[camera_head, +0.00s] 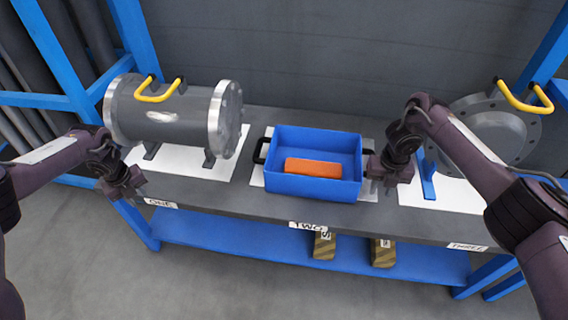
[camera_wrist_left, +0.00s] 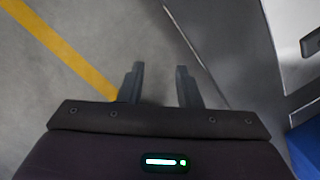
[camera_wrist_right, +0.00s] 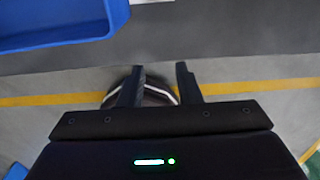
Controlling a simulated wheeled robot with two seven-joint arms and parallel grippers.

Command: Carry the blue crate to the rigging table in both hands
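The blue crate (camera_head: 318,143) stands upright on a white mat at the middle of the bench, above the label TWO. An orange block (camera_head: 313,167) lies in it. A black handle (camera_head: 261,150) shows on its left side; the right handle is partly hidden by my right gripper. My left gripper (camera_head: 133,200) is open and empty in front of the bench's left end, well apart from the crate. My right gripper (camera_head: 378,188) is open beside the crate's right side; I cannot tell whether it touches. The crate's corner (camera_wrist_right: 55,28) shows in the right wrist view.
A grey flanged shell (camera_head: 165,115) with yellow handles stands on the bench (camera_head: 240,200) at left. A round flanged cover (camera_head: 490,130) stands at right, partly behind my right arm. Blue posts flank the bench. Wooden blocks (camera_head: 325,245) rest on the lower shelf. Floor in front is clear.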

